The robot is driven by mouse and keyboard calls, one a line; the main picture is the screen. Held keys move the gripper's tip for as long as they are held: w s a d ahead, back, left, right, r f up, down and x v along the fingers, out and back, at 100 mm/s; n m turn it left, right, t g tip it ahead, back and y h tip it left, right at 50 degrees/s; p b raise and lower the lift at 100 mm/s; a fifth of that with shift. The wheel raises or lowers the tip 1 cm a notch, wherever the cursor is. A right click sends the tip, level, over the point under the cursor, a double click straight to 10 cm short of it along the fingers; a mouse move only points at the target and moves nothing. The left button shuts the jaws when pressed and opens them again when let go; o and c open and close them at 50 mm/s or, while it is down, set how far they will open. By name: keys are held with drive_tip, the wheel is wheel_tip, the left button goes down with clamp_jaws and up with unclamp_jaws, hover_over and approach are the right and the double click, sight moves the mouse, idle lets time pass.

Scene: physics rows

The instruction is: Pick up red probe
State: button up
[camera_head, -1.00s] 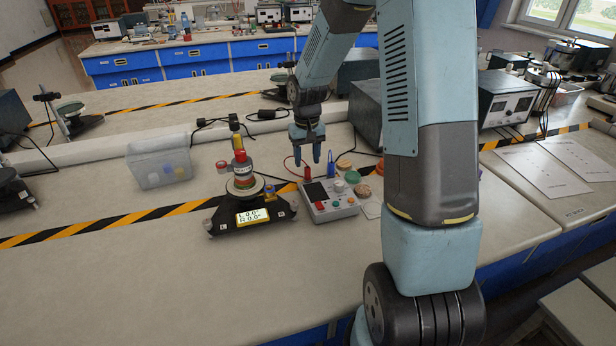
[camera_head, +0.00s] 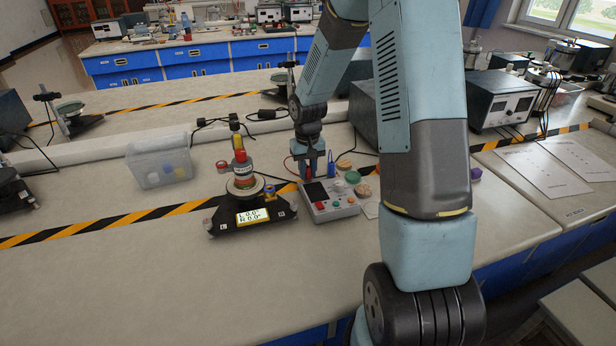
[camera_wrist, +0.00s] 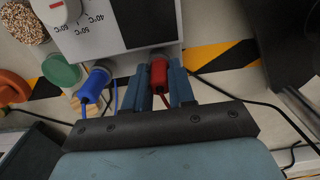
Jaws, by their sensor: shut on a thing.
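The red probe (camera_wrist: 159,74) is plugged at the edge of a grey meter box in the wrist view, its red cable trailing back. My gripper (camera_wrist: 160,90) is shut on it, one blue finger on each side. In the head view my gripper (camera_head: 308,172) is low at the back edge of the meter box (camera_head: 333,210), and the red probe (camera_head: 308,173) shows between its fingers. A blue probe (camera_wrist: 95,84) sits beside it on the same edge, apart from my fingers; it also shows in the head view (camera_head: 331,165).
A black stand with a digital display (camera_head: 252,215) is left of the meter. A clear bin (camera_head: 160,166) stands further left. Round green and tan pieces (camera_head: 353,177) lie close by the meter.

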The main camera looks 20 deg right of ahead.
clamp_jaws()
